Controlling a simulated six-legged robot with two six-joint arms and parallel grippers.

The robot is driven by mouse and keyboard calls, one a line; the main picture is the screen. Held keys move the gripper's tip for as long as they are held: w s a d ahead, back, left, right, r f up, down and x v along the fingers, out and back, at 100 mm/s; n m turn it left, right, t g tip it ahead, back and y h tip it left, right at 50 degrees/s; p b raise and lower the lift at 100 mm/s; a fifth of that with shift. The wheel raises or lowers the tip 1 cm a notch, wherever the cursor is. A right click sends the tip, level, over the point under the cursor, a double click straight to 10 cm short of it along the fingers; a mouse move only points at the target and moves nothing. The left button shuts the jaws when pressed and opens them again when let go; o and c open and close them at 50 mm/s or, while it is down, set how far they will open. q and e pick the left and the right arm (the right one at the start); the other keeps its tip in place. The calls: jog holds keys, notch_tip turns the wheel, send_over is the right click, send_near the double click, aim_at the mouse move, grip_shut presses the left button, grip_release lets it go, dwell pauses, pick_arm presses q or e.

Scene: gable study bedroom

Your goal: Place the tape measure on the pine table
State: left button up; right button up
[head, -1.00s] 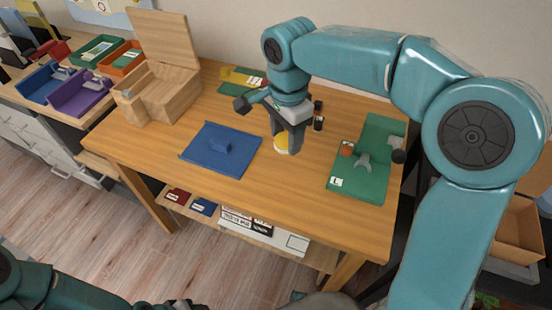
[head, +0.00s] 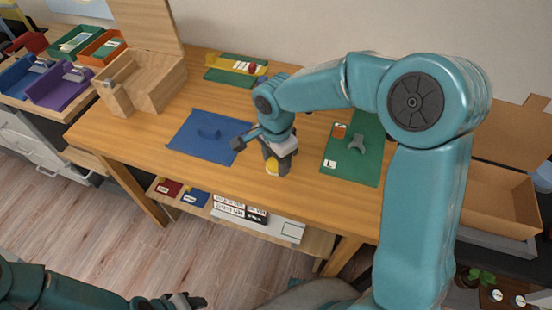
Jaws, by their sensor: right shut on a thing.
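My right gripper (head: 273,162) is shut on a small yellow thing, which looks like the tape measure (head: 272,169); the fingers hide much of it. It is low over the pine table (head: 235,188), between the blue mat and the green mat. I cannot tell whether it touches the wood. My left gripper (head: 185,301) is at the bottom edge, low and in front of the table, partly cut off; its jaws are unclear.
The blue mat (head: 195,145) lies left of the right gripper, the green mat (head: 345,168) with a grey tool right. A wooden box (head: 150,82) with raised lid stands back left. A yellow item (head: 232,63) lies at the back. Bare wood lies in front.

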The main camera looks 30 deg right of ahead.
aim_at(276, 163)
jog(key=shift+f, duration=0.2)
jog(key=o, duration=1)
jog(key=shift+o, duration=0.2)
jog(key=shift+r, duration=0.1)
jog(key=shift+r, duration=0.1)
jog(key=shift+r, duration=0.25)
notch_tip(276, 163, up, 12)
jog(key=p, duration=0.1)
jog(key=shift+f+p, duration=0.2)
jog(key=shift+p, duration=0.2)
